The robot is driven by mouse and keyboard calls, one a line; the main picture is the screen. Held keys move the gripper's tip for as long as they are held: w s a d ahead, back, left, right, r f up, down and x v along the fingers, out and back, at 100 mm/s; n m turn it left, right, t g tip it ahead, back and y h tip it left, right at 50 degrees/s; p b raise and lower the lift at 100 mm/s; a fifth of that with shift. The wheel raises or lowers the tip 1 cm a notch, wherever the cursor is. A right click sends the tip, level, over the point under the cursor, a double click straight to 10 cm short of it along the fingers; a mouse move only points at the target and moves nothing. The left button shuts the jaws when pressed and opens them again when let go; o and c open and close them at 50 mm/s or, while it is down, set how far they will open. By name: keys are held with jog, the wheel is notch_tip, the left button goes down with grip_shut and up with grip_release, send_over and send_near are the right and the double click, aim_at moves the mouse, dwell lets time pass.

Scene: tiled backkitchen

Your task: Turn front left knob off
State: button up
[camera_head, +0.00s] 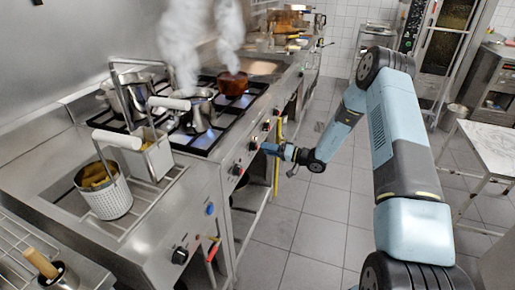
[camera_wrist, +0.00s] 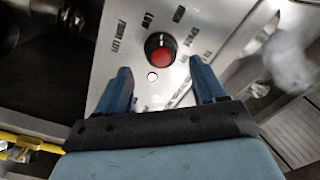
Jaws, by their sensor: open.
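In the wrist view a black knob with a red cap (camera_wrist: 160,52) sits on a metal panel. The panel carries the words FRONT LEFT and LOW beside the knob, with other lettering partly hidden. My gripper (camera_wrist: 160,68) is open, with one blue finger to each side and slightly below the knob. The fingers look apart from it, and nothing is between them. In the head view my gripper (camera_head: 267,148) is at the stove front, close to one knob (camera_head: 253,146) in the row. Contact cannot be told there.
Steaming pots (camera_head: 199,110) and a red-brown pan (camera_head: 233,83) stand on the stove. A fryer basket (camera_head: 104,190) is at the left. A yellow rail (camera_head: 277,160) runs down the stove front close to my gripper. The tiled floor (camera_head: 315,235) in the aisle is clear.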

aim_at(258, 147)
jog(key=shift+x, duration=2.45)
jog(key=shift+c, duration=0.2)
